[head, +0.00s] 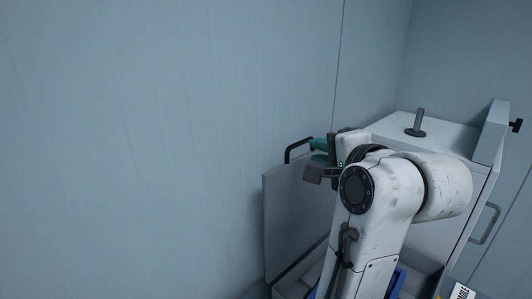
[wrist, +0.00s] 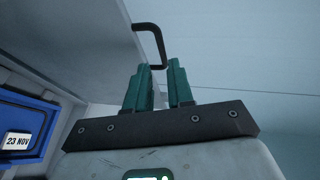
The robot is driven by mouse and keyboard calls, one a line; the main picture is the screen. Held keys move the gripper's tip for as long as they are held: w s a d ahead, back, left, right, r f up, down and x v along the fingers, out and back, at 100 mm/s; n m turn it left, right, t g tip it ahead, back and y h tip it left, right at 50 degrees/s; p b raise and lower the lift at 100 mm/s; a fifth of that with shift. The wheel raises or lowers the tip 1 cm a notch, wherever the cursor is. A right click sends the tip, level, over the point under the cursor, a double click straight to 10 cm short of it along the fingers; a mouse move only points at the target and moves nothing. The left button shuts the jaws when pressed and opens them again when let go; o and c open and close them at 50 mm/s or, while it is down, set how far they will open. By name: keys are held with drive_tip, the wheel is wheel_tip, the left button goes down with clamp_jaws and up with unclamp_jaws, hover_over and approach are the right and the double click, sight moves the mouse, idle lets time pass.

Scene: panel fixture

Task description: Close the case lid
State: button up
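The case lid (head: 290,222) stands upright, open, as a grey panel left of my arm in the head view. A black bar handle (head: 297,148) sits at its top edge. In the wrist view the lid (wrist: 85,40) fills the upper left, and its handle (wrist: 158,40) sticks out toward my teal fingers. My gripper (wrist: 160,85) is open, with a gap between the fingers. The handle's lower end passes behind or between the fingertips; I cannot tell whether it touches them. In the head view my gripper (head: 320,149) is beside the handle, partly hidden by my wrist.
The open case (wrist: 65,118) holds a blue item (wrist: 25,122) with a "23 NOV" label. A pale cabinet (head: 440,135) with a grey post (head: 416,122) on top stands behind my arm at the right. A plain wall (head: 150,130) rises on the left.

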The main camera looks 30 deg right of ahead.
sight(300, 145)
drive_tip(key=p+x, duration=0.1)
drive_tip(key=x, duration=0.9)
drive_tip(key=shift+w, duration=0.35)
drive_tip(key=shift+c, duration=0.3)
clamp_jaws()
